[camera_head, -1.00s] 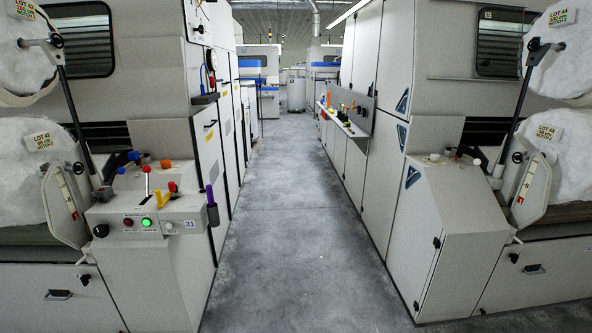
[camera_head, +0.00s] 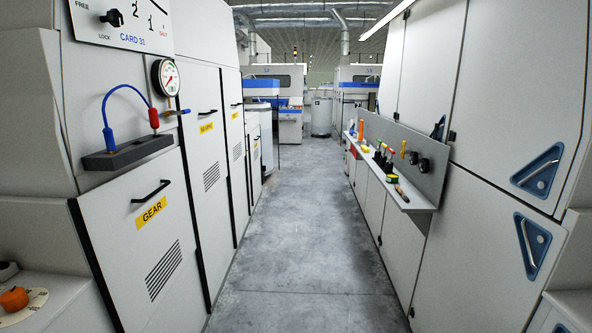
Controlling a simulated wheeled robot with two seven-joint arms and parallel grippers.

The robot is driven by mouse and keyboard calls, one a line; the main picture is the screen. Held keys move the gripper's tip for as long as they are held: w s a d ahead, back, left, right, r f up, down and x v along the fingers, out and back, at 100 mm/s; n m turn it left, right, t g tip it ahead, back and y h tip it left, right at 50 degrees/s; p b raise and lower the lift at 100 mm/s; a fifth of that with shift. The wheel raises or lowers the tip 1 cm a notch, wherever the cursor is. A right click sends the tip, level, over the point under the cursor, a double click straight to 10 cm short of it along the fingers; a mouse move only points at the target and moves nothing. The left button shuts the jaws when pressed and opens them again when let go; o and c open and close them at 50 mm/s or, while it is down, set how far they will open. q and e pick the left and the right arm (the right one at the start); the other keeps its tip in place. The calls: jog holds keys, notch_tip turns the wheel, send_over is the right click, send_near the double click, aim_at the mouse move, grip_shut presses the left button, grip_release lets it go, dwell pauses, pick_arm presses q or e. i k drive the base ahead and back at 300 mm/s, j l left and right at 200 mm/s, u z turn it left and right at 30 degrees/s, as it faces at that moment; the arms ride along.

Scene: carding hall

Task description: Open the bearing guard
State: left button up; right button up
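No panel is clearly readable as the bearing guard. On the left machine, a grey door labelled GEAR (camera_head: 178,270) is shut, with a black bar handle (camera_head: 152,191) near its top. Beyond it, a second grey door (camera_head: 211,215) is shut and has a yellow label (camera_head: 206,127) too small to read surely, plus a black handle (camera_head: 208,112). A third narrower door (camera_head: 236,180) farther on is also shut, with a small yellow label. Neither of my grippers is in view.
The concrete aisle (camera_head: 290,240) ahead is clear. On the right, a tool shelf (camera_head: 410,203) juts out from grey doors with blue triangular handles (camera_head: 537,170). On the left, a dark ledge (camera_head: 128,152) with red and blue plugs and a gauge (camera_head: 166,77) stick out.

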aim_at(200, 88)
jog(key=i+l+u, duration=0.15)
jog(key=i+u, duration=0.2)
jog(key=i+l+u, duration=0.35)
jog(key=i, duration=0.2)
jog(key=i+l+u, duration=0.35)
jog(key=i+l, duration=0.05)
